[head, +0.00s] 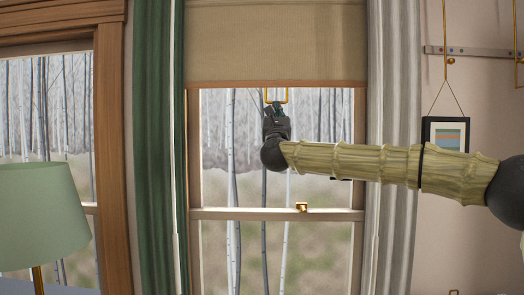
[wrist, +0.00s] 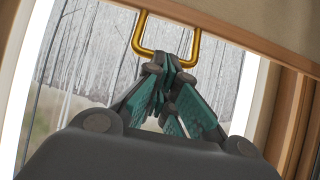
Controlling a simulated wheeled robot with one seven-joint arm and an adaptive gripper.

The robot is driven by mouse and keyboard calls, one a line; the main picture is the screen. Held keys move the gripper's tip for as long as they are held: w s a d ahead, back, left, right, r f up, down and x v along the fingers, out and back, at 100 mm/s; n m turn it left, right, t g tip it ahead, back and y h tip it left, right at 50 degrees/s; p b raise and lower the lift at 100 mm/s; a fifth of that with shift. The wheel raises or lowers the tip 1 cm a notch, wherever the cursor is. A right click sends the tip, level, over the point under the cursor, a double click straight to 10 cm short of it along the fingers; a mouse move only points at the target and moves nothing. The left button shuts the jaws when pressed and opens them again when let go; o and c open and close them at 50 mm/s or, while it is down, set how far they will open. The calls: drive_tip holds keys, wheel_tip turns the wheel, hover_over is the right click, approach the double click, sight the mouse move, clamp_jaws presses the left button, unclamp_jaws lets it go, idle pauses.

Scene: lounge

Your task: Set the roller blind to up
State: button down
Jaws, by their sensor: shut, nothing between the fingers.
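The tan roller blind (head: 275,40) covers the upper part of the window, and its wooden bottom bar (head: 230,84) hangs a little above my gripper. A gold pull loop (head: 285,97) hangs from the bar. My gripper (head: 275,108) is shut, with its fingertips at the loop. In the wrist view the loop (wrist: 137,38) shows as a gold U-shape, and my shut fingertips (wrist: 170,62) are at its lower bar. I cannot tell whether the fingers pass through the loop or only touch it. The bottom bar also shows in the wrist view (wrist: 260,38).
A green curtain (head: 152,140) hangs left of the window and a pale curtain (head: 395,230) right of it. A gold latch (head: 302,207) sits on the window's middle rail. A green lamp (head: 40,215) stands at lower left. A small picture (head: 447,135) hangs at right.

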sight(276, 67)
wheel_tip(276, 67, up, 15)
drive_tip(key=shift+r, duration=0.1)
idle(0.5)
wheel_tip(276, 67, down, 2)
drive_tip(key=shift+b, duration=0.85)
drive_tip(key=f+b, duration=0.2)
drive_tip(key=shift+s+f+b, duration=0.1)
drive_tip(key=shift+s+b, duration=0.2)
drive_tip(key=shift+s+f+b, duration=0.2)
drive_tip(key=shift+f+b, duration=0.05)
drive_tip(key=shift+b, duration=0.05)
drive_tip(key=b+v, duration=0.3)
drive_tip(key=v, duration=0.6)
drive_tip(key=shift+s+b, duration=0.3)
drive_tip(key=shift+b, duration=0.1)
drive_tip(key=shift+a, duration=0.15)
